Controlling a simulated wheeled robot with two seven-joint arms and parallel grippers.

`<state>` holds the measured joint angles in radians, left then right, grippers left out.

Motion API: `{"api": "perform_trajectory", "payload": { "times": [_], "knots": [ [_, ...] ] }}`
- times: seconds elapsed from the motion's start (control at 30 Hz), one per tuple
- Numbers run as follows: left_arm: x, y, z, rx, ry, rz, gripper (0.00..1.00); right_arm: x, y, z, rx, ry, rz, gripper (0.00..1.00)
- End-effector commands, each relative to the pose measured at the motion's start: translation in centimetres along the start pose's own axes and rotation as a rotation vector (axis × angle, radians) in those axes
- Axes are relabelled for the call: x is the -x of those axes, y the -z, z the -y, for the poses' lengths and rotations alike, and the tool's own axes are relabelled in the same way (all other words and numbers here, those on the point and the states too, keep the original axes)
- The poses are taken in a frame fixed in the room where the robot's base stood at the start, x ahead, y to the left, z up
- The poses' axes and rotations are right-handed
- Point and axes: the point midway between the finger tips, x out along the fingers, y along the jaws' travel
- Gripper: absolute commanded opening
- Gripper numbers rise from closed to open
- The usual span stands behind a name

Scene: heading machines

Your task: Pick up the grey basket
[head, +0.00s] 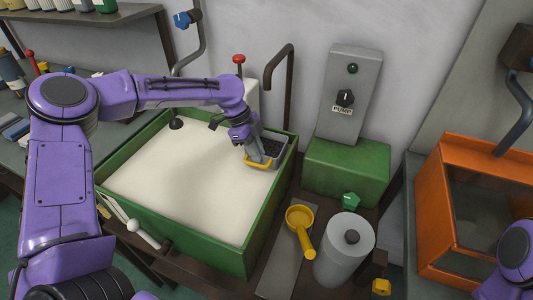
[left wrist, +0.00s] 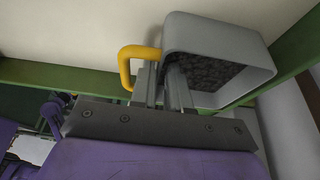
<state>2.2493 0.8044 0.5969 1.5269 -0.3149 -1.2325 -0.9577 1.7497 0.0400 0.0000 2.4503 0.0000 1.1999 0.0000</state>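The grey basket (head: 280,153) is at the far right corner of the green-rimmed tank (head: 204,254), with dark lumps inside and a yellow handle (head: 258,162). My left gripper (head: 247,146) reaches over the tank to the basket's left side. In the left wrist view, the basket (left wrist: 235,30) shows its open mouth, and the yellow handle (left wrist: 126,62) stands beside the fingers. The left gripper's fingers (left wrist: 164,85) are close together with the basket's wall between them. Their tips are partly hidden. My right gripper is out of view.
A green box with a grey pump switch (head: 343,100) stands right of the tank. A yellow ladle (head: 302,225) and a grey cylinder (head: 345,250) are in front of it. An orange-framed machine (head: 440,240) is at the right. A brown pipe (head: 289,75) rises behind the basket.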

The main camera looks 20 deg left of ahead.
Motion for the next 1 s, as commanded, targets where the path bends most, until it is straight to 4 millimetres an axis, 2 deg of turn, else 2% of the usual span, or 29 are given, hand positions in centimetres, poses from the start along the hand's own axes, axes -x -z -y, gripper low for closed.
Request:
{"api": "perform_trajectory", "payload": {
  "times": [0.2, 0.3, 0.47, 0.5, 0.53, 0.57, 1.0],
  "knots": [
    [-3.8, 0.2, -0.3, 0.001, -0.005, 0.001, 0.16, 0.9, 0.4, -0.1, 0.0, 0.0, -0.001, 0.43],
    [-4.6, 0.2, -0.3, 0.001, -0.002, 0.0, 0.16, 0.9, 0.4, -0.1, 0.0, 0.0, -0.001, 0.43],
    [-4.7, 0.2, -0.3, 0.0, 0.0, 0.001, 0.16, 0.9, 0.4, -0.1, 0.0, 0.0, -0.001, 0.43],
    [-4.7, 0.2, -0.3, 0.0, -0.001, 0.001, 0.13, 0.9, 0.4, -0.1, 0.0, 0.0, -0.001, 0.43],
    [-4.7, 0.2, -0.3, 0.0, -0.001, 0.001, 0.03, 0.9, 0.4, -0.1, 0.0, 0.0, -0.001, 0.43],
    [-4.7, 0.2, -0.3, 0.0, -0.001, 0.001, 0.0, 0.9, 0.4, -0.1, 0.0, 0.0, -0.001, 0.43],
    [-4.1, 0.5, -0.2, 0.0, 0.001, 0.0, 0.0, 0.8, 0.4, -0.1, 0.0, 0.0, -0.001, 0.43]
  ]
}}
